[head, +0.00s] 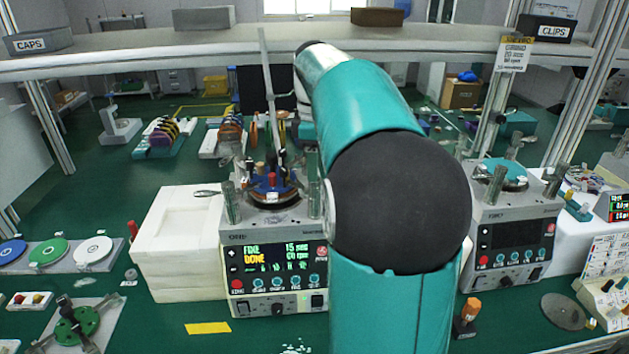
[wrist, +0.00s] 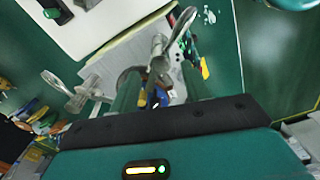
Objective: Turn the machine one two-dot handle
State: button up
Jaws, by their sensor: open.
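Machine one (head: 275,262) is a grey bench unit left of my arm, its lit display reading DONE. On its top are a dark round plate and a blue fixture (head: 268,185) with small upright handles, one of them red-orange (head: 260,168). I cannot make out dots on any handle. In the wrist view, the machine's grey top (wrist: 125,62) shows tilted, with metal posts and a blue part (wrist: 158,97) close to my gripper. My gripper (wrist: 162,88) is open, with its dark palm along the bottom; nothing shows held. In the head view my arm hides part of the machine's right side.
A white block (head: 178,240) stands left of the machine. A second grey machine (head: 510,235) stands to the right. A shelf (head: 240,42) crosses above, with bins on it. Colored discs (head: 48,251) lie at left. A yellow strip (head: 208,328) lies in front on green bench.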

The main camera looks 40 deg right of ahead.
notch_tip(320, 180, down, 5)
jog(key=shift+r, duration=0.1)
grip_shut()
dwell(0.3)
